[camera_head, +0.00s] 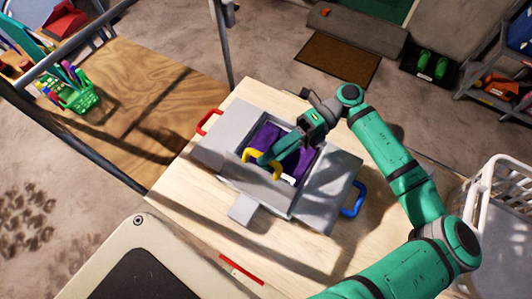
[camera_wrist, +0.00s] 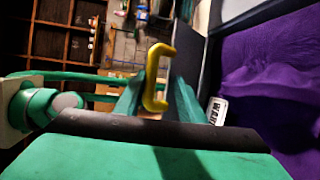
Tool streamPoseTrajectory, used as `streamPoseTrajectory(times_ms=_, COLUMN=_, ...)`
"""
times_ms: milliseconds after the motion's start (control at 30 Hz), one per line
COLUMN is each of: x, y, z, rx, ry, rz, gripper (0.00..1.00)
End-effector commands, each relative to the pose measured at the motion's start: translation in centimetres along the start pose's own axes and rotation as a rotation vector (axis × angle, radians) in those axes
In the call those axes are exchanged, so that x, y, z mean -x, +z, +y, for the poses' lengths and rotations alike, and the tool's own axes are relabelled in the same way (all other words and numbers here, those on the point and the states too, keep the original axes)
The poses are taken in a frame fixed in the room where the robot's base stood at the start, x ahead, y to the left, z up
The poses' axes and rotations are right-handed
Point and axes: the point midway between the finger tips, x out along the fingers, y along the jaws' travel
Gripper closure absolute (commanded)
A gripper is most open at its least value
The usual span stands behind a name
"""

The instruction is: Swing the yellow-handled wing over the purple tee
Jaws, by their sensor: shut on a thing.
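A grey folding board (camera_head: 221,132) lies on the pale wooden table. The purple tee (camera_head: 268,136) lies on its middle; it also fills the right of the wrist view (camera_wrist: 270,80). My gripper (camera_head: 266,160) is shut on the yellow handle (camera_head: 250,153), which shows between the fingers in the wrist view (camera_wrist: 152,70). The yellow-handled wing (camera_head: 252,178) is a grey panel at the near side of the board; its exact tilt is hard to tell. A white label (camera_wrist: 216,110) shows at the tee's edge. My gripper and wrist hide part of the tee.
The red handle (camera_head: 207,120) is at the board's left and the blue handle (camera_head: 355,200) at its right. A small grey tab (camera_head: 242,209) juts toward the near side. A white basket (camera_head: 495,205) stands right of the table.

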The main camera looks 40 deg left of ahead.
Motion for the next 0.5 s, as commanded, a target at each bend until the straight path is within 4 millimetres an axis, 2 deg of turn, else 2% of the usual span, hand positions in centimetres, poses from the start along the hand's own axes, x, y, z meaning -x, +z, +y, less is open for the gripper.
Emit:
streamPoseTrajectory(times_ms=300, x=-0.2, y=0.1, z=-0.1, rx=-0.001, ry=0.0, rz=0.024, gripper=0.78)
streamPoseTrajectory(times_ms=367, x=0.2, y=0.2, z=-0.1, rx=-0.001, ry=0.0, rz=0.024, gripper=0.78)
streamPoseTrajectory(times_ms=500, x=2.2, y=0.2, z=0.0, rx=-0.002, ry=0.0, rz=0.019, gripper=0.78)
